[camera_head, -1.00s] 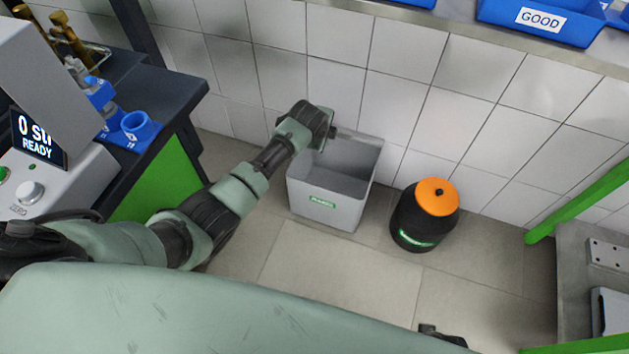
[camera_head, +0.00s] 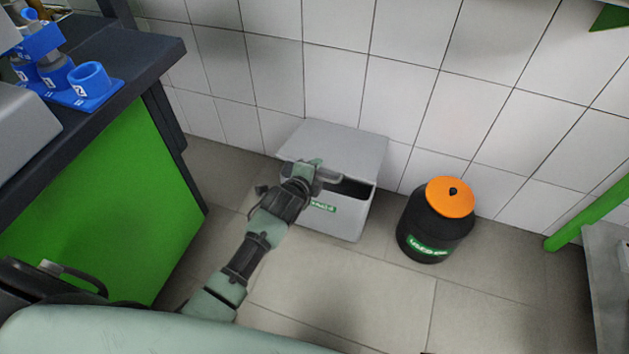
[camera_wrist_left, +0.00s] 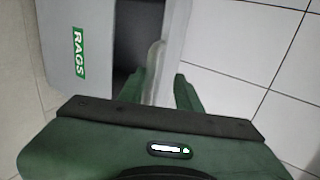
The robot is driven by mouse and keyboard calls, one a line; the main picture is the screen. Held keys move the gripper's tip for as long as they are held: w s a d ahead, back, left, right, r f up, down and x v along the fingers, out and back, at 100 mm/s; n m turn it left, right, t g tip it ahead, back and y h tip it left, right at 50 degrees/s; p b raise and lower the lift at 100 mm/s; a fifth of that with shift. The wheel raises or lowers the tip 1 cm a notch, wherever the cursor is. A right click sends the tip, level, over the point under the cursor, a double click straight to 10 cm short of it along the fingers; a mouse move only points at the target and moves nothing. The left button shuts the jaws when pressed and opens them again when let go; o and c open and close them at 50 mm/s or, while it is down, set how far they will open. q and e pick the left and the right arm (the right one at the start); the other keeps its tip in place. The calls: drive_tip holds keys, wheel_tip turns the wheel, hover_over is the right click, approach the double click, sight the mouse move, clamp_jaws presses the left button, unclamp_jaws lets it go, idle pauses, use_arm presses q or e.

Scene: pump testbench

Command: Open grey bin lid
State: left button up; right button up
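The grey bin (camera_head: 345,222) stands on the floor against the tiled wall, with a green label on its front. Its grey lid (camera_head: 335,145) is tilted down over the opening, and a dark gap shows under its front edge. My left gripper (camera_head: 317,176) is at the lid's front edge. In the left wrist view its two green fingers (camera_wrist_left: 158,85) stand apart on either side of a light grey strip at the lid edge, and seem not closed on it. The bin front with its RAGS label (camera_wrist_left: 80,52) shows there too. My right gripper is out of view.
A black canister with an orange lid (camera_head: 450,197) stands right of the bin. A dark-topped bench with a green side panel (camera_head: 110,205) is at the left, carrying blue cups (camera_head: 90,80). The floor (camera_head: 360,285) in front of the bin is clear.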

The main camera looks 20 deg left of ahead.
use_arm(q)
drive_tip(key=shift+s+f, duration=0.1)
idle(0.3)
drive_tip(key=p+v, duration=0.8)
drive_tip(key=v, duration=0.1)
drive_tip(key=shift+f, duration=0.25)
idle(0.4)
drive_tip(key=shift+s, duration=0.1)
